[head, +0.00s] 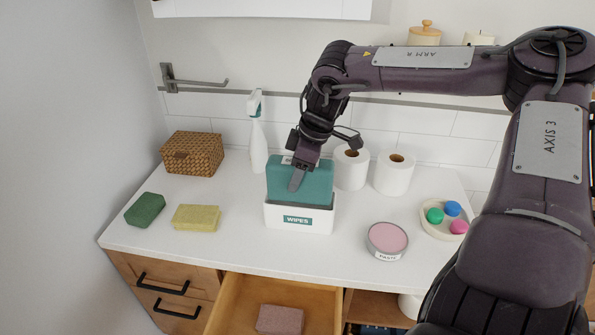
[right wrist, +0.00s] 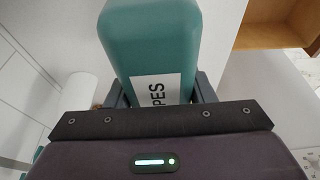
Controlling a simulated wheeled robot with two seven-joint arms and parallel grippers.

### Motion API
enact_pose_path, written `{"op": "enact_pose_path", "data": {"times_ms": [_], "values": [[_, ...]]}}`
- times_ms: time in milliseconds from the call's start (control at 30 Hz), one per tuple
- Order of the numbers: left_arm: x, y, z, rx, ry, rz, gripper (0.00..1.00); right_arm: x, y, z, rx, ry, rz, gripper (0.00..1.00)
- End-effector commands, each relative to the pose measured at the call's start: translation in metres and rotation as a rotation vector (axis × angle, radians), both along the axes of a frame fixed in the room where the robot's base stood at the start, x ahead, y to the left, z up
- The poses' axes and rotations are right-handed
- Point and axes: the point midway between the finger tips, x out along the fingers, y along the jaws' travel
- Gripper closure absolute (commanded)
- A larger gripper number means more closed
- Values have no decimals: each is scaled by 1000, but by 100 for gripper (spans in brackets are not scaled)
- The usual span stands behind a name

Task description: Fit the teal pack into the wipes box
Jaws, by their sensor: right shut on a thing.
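The teal pack (head: 312,181) is upright, with its lower edge at the mouth of the white wipes box (head: 283,219). A dark strip shows between the pack and the box's front rim; I cannot tell how deep the pack sits. My right gripper (head: 298,177) is shut on the pack from above, with one finger across its front face. In the right wrist view the pack (right wrist: 150,45) and its white label are between the fingers of the gripper (right wrist: 161,95). The box is not clearly seen there. My left gripper is not in view.
A spray bottle (head: 257,140) and toilet rolls (head: 351,168) stand behind the box. A wicker basket (head: 192,154), green sponge (head: 145,209) and yellow sponge (head: 196,217) lie left. A pink tin (head: 387,239) and a tray (head: 433,231) are right. An open drawer (head: 245,300) juts out below.

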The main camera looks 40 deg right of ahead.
Motion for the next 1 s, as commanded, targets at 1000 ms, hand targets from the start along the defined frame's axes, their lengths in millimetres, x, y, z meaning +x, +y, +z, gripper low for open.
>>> {"op": "enact_pose_path", "data": {"times_ms": [1000], "values": [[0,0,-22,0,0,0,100,0,0,-26,1,-1,0,87]]}}
